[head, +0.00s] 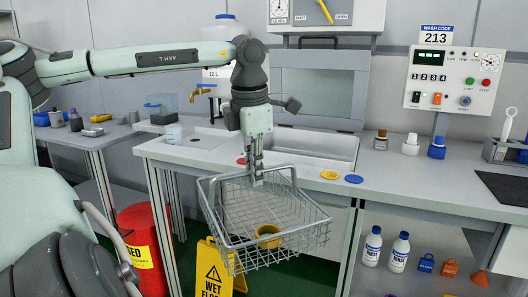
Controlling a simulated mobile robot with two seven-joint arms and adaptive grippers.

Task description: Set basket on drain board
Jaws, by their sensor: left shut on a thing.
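A grey wire basket (300,213) hangs from my left gripper (256,178), in front of the counter and tilted down toward the right. The gripper is shut on the basket's far rim. A yellow cup-like thing (268,236) shows through the wires and looks to be inside the basket. A black flat mat (506,188) lies bare on the counter at the far right. A pale flat area (195,141) lies left of the sink. I cannot tell which of these is the drain board. My right gripper is not in view.
The sink (318,146) is set into the counter (420,178) behind the basket. A yellow disc (330,175), a blue disc (354,179) and small bottles stand along the counter. A grey caddy (498,151) is beyond the mat. A yellow wet-floor sign (212,275) stands below the basket.

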